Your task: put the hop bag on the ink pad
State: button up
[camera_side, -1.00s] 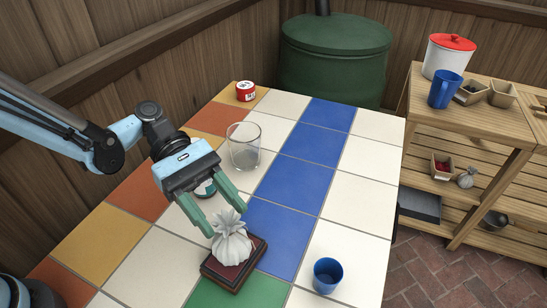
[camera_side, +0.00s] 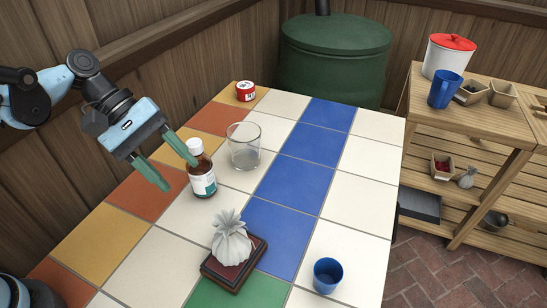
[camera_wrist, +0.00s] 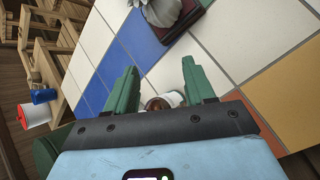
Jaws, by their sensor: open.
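The hop bag (camera_side: 231,241), a pale grey cloth sack tied at the top, sits upright on the ink pad (camera_side: 222,270), a dark wooden block with a reddish top. In the wrist view the hop bag (camera_wrist: 163,10) and a corner of the ink pad (camera_wrist: 200,7) show at the top edge, partly cut off. My gripper (camera_side: 173,170) is open and empty, to the upper left of the hop bag and apart from it. Its two green fingers also show in the wrist view (camera_wrist: 160,85).
A brown bottle (camera_side: 202,172) with a white cap stands close to my gripper. A clear glass (camera_side: 244,147), a red tin (camera_side: 245,91) and a blue cup (camera_side: 326,275) stand on the tiled table. A wooden shelf (camera_side: 480,120) is at right, a green barrel (camera_side: 335,65) behind.

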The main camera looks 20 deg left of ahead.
jog(key=s+a+r+m+t+y, duration=0.1)
jog(key=a+m+t+y, duration=0.6)
jog(key=a+m, duration=0.3)
jog(key=shift+s+a+y, duration=0.4)
jog(key=shift+a+y, duration=0.2)
jog(key=shift+a, duration=0.65)
